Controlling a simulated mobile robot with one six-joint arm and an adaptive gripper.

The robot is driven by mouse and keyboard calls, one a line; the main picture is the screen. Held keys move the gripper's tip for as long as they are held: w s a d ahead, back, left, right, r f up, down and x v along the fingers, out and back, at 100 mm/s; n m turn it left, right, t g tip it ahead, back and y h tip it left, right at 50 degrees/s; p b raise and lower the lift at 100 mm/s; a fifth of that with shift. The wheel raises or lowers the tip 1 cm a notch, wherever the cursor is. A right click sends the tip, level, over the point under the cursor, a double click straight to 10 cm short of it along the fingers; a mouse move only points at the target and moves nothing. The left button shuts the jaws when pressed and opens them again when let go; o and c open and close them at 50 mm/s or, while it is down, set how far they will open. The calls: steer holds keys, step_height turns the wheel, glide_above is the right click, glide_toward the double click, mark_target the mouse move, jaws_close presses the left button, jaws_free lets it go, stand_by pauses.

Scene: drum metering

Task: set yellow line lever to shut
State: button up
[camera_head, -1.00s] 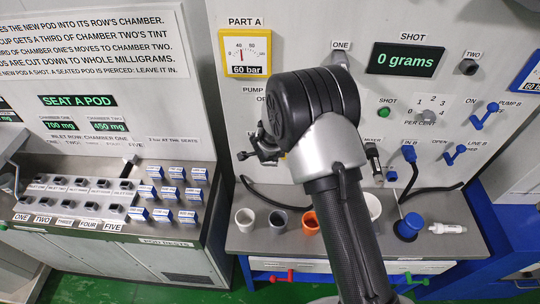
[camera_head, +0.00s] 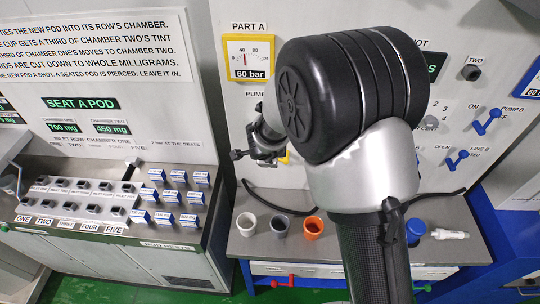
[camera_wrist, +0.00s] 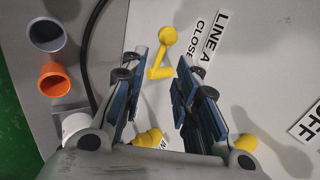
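The yellow line lever (camera_wrist: 165,52) shows in the wrist view beside a "LINE A" label (camera_wrist: 217,35). Its round knob points up in the picture and its base is on the pale panel. My gripper (camera_wrist: 161,68) is open, with one blue-black finger on each side of the lever. The lever shows in the gap between the fingertips; whether they touch it I cannot tell. In the head view my gripper (camera_head: 265,148) is in front of the panel below the 60 bar gauge (camera_head: 249,58). A yellow patch (camera_head: 285,157) shows beside it, mostly hidden.
Other yellow knobs (camera_wrist: 245,143) sit near the fingers in the wrist view. White, grey and orange cups (camera_head: 313,227) stand on the bench below, near a black hose (camera_head: 275,203). Blue levers (camera_head: 487,121) are at the right. My arm hides the panel's middle.

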steer(key=shift+w+d, duration=0.1)
steer(key=shift+d, duration=0.3)
steer(key=shift+c, duration=1.2)
steer(key=d, duration=0.2)
steer(key=w+d+n+t+h+b, duration=0.1)
steer(key=d, duration=0.1)
steer(key=d+n+b, duration=0.1)
steer(key=d, duration=0.2)
steer(key=shift+w+d+r+h, duration=0.1)
steer(key=shift+w+r+h, duration=0.1)
steer(key=shift+r+h, duration=0.1)
steer(key=c, duration=0.4)
steer(key=d+n+t, duration=0.1)
steer(key=w+d+r+n+t+b, duration=0.1)
steer(key=d, duration=0.1)
steer(key=d+r+n+b, duration=0.1)
steer(key=d, duration=0.1)
steer(key=shift+w+t, duration=0.2)
steer(key=shift+t, duration=0.2)
jaws_close()
steer(key=s+a+n+y+b, duration=0.4)
steer(key=s+a+n+y, duration=0.15)
steer(key=n+y, duration=0.25)
steer(key=s+f+b+x, duration=0.1)
steer(key=b+x, duration=0.2)
steer(key=x, duration=0.9)
steer(key=shift+s+a+f+n+t, duration=0.25)
steer(key=shift+f+n+t, duration=0.05)
steer(key=shift+f, duration=0.1)
